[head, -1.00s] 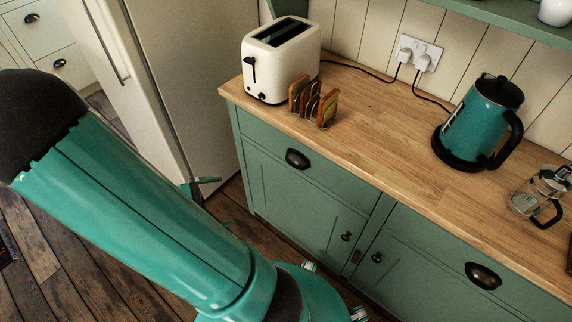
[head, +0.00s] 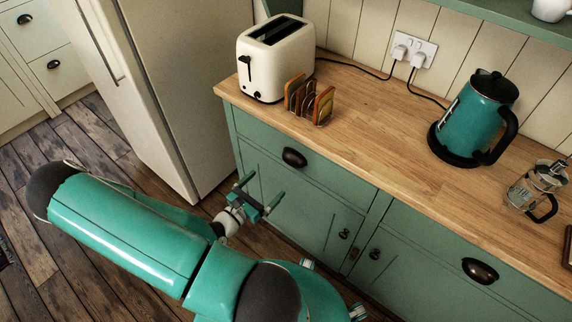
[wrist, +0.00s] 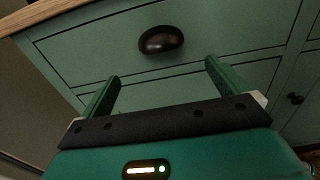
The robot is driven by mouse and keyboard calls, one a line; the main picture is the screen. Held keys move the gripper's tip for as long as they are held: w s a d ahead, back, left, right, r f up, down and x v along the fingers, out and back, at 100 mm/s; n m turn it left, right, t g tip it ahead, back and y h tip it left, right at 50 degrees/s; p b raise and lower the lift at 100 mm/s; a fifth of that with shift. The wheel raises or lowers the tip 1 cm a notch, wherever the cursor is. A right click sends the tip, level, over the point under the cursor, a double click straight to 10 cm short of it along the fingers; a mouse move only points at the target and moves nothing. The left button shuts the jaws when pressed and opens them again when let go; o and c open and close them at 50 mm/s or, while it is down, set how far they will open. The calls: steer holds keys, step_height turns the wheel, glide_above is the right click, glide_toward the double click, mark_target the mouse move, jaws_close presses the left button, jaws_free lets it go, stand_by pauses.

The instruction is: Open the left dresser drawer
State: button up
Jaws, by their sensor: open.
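The left dresser drawer (head: 330,176) is shut in the green dresser, under the wooden worktop. Its dark cup handle (head: 294,157) is at the left part of the drawer front in the head view. The handle also shows in the wrist view (wrist: 161,40), above and between my finger tips. My gripper (head: 262,188) is open and empty, in front of the dresser, below and to the left of the handle. In the wrist view my gripper (wrist: 161,74) has its two green fingers apart, pointing at the drawer front. They do not hold the handle.
A toaster (head: 275,58), a toast rack (head: 310,100), a teal kettle (head: 474,120) and a glass press (head: 535,190) stand on the worktop (head: 385,125). A fridge (head: 150,80) stands left of the dresser. The right drawer's handle (head: 480,271) is at lower right. Wooden floor (head: 60,230) is open at left.

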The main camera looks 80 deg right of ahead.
mark_target(288, 162)
steer(key=x, duration=1.1)
steer(key=shift+s+d, duration=0.1)
steer(key=c, duration=1.2)
